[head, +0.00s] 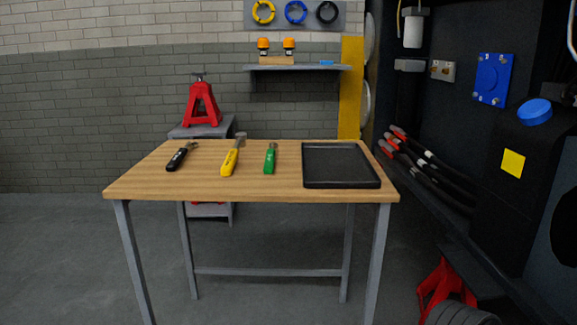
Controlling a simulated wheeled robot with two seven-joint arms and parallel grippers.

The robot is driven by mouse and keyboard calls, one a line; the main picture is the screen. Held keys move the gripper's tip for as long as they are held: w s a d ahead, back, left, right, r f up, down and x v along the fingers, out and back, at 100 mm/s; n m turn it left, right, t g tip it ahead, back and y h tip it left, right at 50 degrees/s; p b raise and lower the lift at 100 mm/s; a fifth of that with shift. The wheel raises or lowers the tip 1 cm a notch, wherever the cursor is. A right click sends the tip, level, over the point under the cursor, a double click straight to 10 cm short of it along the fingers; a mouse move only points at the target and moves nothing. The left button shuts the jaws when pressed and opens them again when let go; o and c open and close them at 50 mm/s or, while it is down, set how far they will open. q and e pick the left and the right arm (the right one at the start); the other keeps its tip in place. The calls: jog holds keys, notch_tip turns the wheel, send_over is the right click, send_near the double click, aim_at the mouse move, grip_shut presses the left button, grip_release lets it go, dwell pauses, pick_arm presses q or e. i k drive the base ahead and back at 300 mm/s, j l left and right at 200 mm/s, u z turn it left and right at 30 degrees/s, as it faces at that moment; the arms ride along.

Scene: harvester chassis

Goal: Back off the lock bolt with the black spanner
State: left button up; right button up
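The black spanner (177,160) lies at the left of the wooden workbench (230,188), its metal head pointing to the back right. A tool with a yellow handle (229,163) and one with a green handle (269,161) lie to its right, apart from it. The dark harvester chassis (500,175) stands at the right. It carries a blue plate (492,79) with small fasteners and a small metal bracket (443,70). I cannot tell which fastener is the lock bolt. Neither of my grippers shows.
An empty black tray (340,184) sits on the bench's right side. Dark hoses with red ends (420,160) run along the chassis, with a red stand (437,286) low beside it. Another red stand (202,105) is behind the bench. The floor left of the bench is clear.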

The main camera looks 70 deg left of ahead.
aim_at(171, 167)
jog(key=u, duration=3.05)
